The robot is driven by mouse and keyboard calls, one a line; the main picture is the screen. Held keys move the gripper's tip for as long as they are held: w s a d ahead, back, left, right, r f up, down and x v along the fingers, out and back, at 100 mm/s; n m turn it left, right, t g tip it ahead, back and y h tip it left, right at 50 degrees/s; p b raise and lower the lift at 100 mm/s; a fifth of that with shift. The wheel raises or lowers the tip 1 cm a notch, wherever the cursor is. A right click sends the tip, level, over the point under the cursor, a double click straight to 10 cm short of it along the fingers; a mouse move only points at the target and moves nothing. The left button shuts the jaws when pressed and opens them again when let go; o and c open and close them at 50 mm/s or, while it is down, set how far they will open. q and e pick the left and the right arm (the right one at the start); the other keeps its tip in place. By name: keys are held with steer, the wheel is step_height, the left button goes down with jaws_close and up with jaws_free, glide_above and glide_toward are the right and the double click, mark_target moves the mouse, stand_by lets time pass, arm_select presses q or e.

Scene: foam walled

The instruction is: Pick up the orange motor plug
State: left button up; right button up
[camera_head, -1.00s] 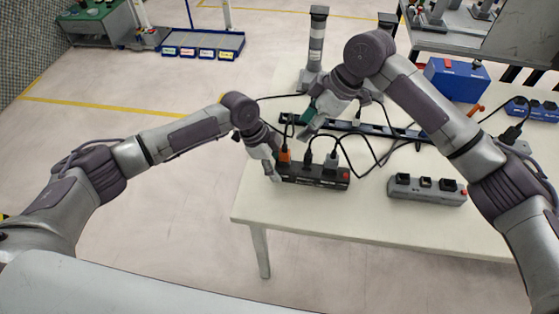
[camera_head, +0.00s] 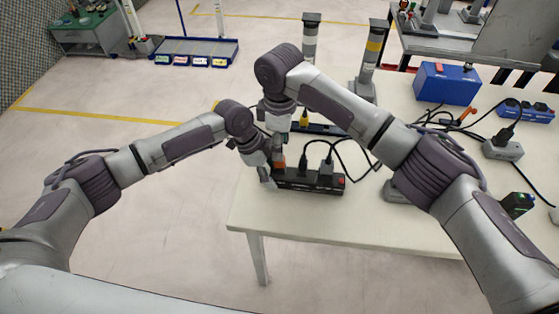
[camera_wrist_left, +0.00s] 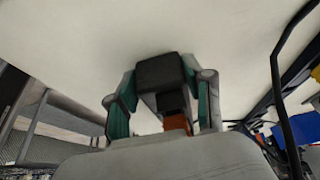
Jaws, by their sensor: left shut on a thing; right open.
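The orange motor plug (camera_head: 280,162) stands in the left end of a black power strip (camera_head: 311,184) near the table's front left corner. It also shows in the left wrist view (camera_wrist_left: 176,122) behind the strip's end. My left gripper (camera_head: 267,178) is shut on the strip's left end. In the left wrist view its teal-padded fingers (camera_wrist_left: 160,98) lie on both sides of the black strip (camera_wrist_left: 158,70). My right gripper (camera_head: 279,143) is open, pointing down directly over the orange plug. Its fingertips are partly hidden, so I cannot tell whether they touch the plug.
Two black plugs (camera_head: 325,163) with cables stand in the strip right of the orange plug. A blue box (camera_head: 447,83) and a grey stack-light post (camera_head: 311,40) stand farther back on the white table (camera_head: 300,220).

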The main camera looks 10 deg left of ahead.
steer(key=f, duration=0.5)
steer(key=shift+d+f, duration=0.1)
steer(key=shift+d, duration=0.15)
steer(key=shift+c, duration=0.2)
jaws_close()
